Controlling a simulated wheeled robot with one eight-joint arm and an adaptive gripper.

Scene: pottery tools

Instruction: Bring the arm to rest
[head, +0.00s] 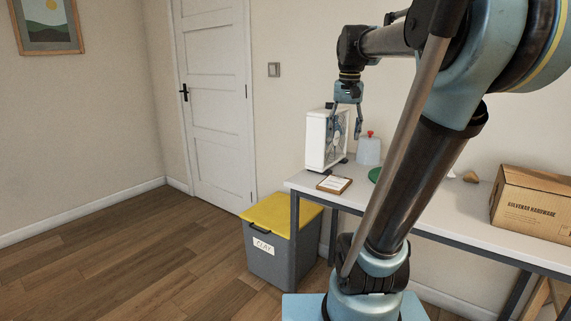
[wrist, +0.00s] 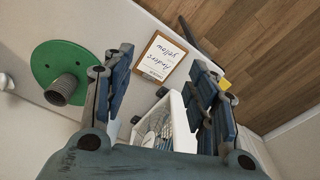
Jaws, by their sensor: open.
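My gripper (head: 349,125) hangs open and empty in the head view, fingers pointing down, above the far left end of the table and in front of the white box fan (head: 318,140). In the wrist view, the two blue fingers of my gripper (wrist: 158,66) stand wide apart with nothing between them. The fan (wrist: 165,125) shows partly behind the fingers there. My arm is raised and bent, reaching over the table (head: 435,205).
A clipboard note (head: 334,184) lies near the table's front edge. A green disc (wrist: 52,62) bears a grey ribbed cylinder (wrist: 62,90). A cardboard box (head: 533,203) is at right. A yellow-lidded clay bin (head: 268,262) stands on the floor.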

